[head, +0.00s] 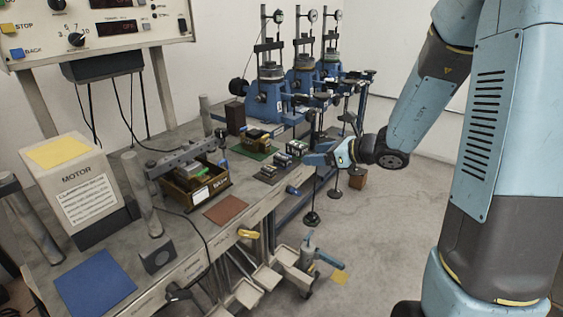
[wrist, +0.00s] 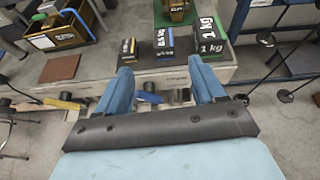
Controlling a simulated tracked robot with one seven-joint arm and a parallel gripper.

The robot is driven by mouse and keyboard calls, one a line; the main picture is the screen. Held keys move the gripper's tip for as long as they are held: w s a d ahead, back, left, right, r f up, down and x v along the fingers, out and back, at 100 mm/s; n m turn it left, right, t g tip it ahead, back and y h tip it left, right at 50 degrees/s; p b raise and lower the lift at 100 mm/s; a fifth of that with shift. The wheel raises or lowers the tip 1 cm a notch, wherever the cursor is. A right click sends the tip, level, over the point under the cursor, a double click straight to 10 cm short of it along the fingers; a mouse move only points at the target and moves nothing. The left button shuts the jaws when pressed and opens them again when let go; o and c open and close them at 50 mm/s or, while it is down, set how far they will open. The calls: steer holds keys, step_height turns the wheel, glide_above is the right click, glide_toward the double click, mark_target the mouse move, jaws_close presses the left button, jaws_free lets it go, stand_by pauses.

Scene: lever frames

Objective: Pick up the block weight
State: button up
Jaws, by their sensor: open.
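Three dark block weights with printed labels stand in a row near the bench edge. The largest, marked 1 kg (wrist: 210,40), is at the right in the wrist view; it also shows in the head view (head: 297,148). The middle one, marked 0.5 kg (wrist: 164,43), and a smaller one with a yellow patch (wrist: 128,47) are to its left. My gripper (wrist: 160,68) is open and empty, its two blue fingers pointing toward the row. In the head view my gripper (head: 313,155) is just right of the weights, past the bench edge.
The grey bench (head: 190,250) holds a brass-coloured open box (head: 180,196), a brown mat (head: 226,209), and a green-based item (head: 255,148). Blue lever frames (head: 268,100) stand behind. Thin hanging rods with discs (head: 312,217) are close to my gripper. Trays hang below the bench.

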mark_target(286, 156)
steer(key=shift+m+t, duration=0.3)
steer(key=shift+m, duration=0.1)
steer(key=x, duration=1.4)
steer(key=shift+w+d+f, duration=0.1)
steer(key=shift+d+f, duration=0.05)
steer(key=shift+f, duration=0.15)
steer(key=shift+c, duration=0.5)
jaws_close()
